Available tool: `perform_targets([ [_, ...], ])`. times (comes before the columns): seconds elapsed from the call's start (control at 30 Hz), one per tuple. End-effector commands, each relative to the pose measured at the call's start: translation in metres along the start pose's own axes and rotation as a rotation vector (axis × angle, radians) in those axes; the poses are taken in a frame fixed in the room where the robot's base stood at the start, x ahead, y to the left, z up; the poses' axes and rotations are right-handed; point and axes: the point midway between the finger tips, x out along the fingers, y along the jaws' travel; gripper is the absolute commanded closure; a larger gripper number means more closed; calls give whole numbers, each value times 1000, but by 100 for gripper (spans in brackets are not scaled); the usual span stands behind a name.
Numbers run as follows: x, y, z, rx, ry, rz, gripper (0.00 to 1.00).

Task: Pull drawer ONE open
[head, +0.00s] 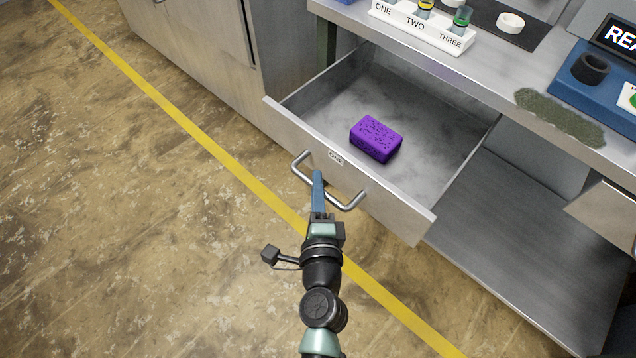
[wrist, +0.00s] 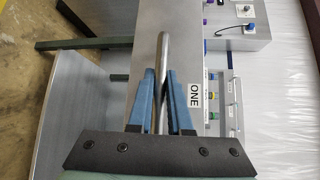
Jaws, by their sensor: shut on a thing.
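Drawer ONE (head: 350,180) is a grey metal drawer under the bench, pulled well out, with its inside open to view in the head view. A label reading ONE (head: 335,158) is on its front; the label also shows in the wrist view (wrist: 194,101). The drawer's bar handle (head: 347,207) is silver and stands out from the front. My gripper (head: 318,175) is at the handle, its blue fingers on either side of the bar. In the wrist view my gripper (wrist: 162,90) is shut on the handle bar (wrist: 161,60).
A purple sponge-like block (head: 376,139) lies in the drawer. On the bench are a white rack (head: 423,27) labelled ONE, TWO, THREE, a green-grey patch (head: 558,117) and a blue device (head: 605,85). An open lower shelf (head: 530,235) is at the right. Floor with a yellow line (head: 185,120) is clear at the left.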

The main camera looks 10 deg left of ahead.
Motion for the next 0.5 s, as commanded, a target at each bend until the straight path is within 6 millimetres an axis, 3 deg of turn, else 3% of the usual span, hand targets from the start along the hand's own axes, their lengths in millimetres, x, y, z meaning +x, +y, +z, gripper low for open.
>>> perform_targets([
  [0.17,0,1,-1,1,2,2,100],
  [0.2,0,1,-1,1,2,2,75],
  [0.33,0,1,-1,1,1,1,53],
  [0.5,0,0,0,0,1,1,53],
])
